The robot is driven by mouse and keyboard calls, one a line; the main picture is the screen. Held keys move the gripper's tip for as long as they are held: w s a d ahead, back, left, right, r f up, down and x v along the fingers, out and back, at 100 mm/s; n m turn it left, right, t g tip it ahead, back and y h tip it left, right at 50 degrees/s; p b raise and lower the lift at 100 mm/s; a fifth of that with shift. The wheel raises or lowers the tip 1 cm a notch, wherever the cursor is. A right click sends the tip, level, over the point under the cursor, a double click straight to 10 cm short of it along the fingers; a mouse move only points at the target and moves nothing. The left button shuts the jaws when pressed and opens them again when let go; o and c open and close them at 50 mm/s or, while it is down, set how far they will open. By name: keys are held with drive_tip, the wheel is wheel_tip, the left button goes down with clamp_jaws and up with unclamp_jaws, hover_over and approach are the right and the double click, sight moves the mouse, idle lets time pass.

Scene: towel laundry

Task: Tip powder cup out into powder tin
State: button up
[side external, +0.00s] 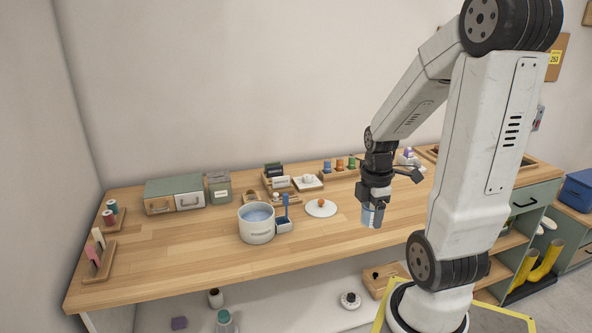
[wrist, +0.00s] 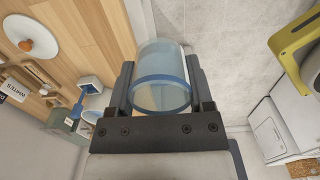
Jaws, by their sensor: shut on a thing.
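My gripper (side external: 374,196) is shut on a clear, blue-tinted cup (side external: 371,215), taken to be the powder cup. In the side view it holds the cup near the front edge of the bench, to the right of the white lid. In the wrist view the cup (wrist: 162,70) sits between the two fingers (wrist: 160,88). I cannot tell how much powder is in it.
A white pot (side external: 256,224) of bluish liquid stands mid-bench, beside a small holder (side external: 284,225) with an upright blue-handled tool. A white lid (side external: 321,208) with an orange knob lies to their right. Spools (side external: 340,164) stand behind.

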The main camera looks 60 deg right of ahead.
drive_tip(key=shift+r, duration=0.15)
idle(0.4)
drive_tip(key=shift+r, duration=2.35)
drive_tip(key=shift+w+d+r+n, duration=0.15)
drive_tip(key=shift+w+d+n, duration=0.1)
drive_tip(key=shift+w, duration=0.25)
drive_tip(key=shift+w+d+r+n, duration=0.1)
drive_tip(key=shift+w+d+n, duration=0.1)
drive_tip(key=shift+w, duration=0.25)
drive_tip(key=w+n, duration=0.9)
drive_tip(key=w, duration=1.9)
wheel_tip(320, 180, down, 10)
drive_tip(key=shift+w+a+r, duration=0.15)
drive_tip(key=shift+w+r, duration=0.1)
drive_tip(key=shift+w, duration=0.1)
drive_tip(key=shift+r+h, duration=0.1)
drive_tip(key=shift+h, duration=0.3)
